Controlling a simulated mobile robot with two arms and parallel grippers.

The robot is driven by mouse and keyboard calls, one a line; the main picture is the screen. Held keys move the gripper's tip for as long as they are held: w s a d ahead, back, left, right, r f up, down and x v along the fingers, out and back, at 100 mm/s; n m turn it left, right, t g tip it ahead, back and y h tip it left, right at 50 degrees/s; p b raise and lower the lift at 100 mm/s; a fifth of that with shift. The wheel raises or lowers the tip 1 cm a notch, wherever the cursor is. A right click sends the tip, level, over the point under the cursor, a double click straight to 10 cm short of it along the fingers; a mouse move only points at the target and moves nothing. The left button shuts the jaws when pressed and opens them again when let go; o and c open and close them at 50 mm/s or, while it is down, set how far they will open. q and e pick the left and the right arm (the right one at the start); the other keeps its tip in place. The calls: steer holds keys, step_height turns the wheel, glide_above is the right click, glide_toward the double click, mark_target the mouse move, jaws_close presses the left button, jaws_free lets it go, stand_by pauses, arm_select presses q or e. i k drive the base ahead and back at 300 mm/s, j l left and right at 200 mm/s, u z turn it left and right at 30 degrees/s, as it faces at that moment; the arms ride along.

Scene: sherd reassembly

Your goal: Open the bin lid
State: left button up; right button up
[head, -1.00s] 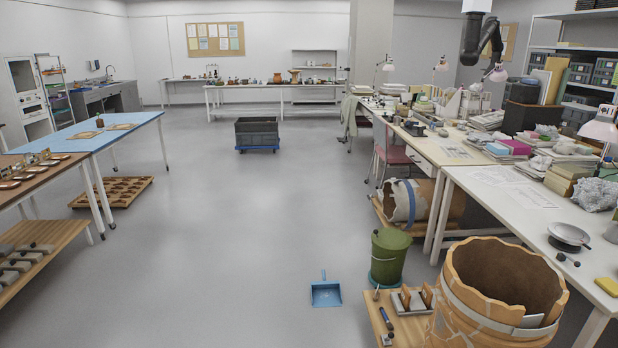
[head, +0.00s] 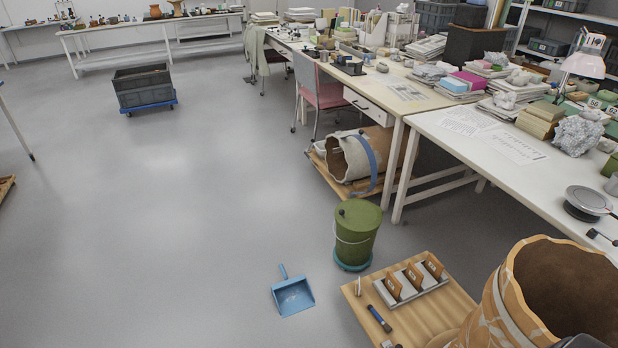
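A green bin (head: 355,236) stands on the floor right of the middle of the head view, on a teal base (head: 352,262). Its green lid (head: 359,212) lies shut on top, with a small dark knob near its left side. A thin light handle runs across the front of the bin.
A blue dustpan (head: 292,296) lies on the floor left of the bin. A wooden board (head: 435,312) with sherds in a rack and a large pot (head: 500,310) are at the front right. A white table (head: 480,150) stands behind. Floor to the left is clear.

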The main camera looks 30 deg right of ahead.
mark_target(354, 215)
steer(key=i+z, duration=0.15)
steer(key=i, duration=0.25)
steer(key=i+j+z, duration=0.15)
steer(key=i, duration=0.2)
steer(key=i+j+z, duration=0.1)
steer(key=i, duration=0.3)
steer(key=j, duration=0.1)
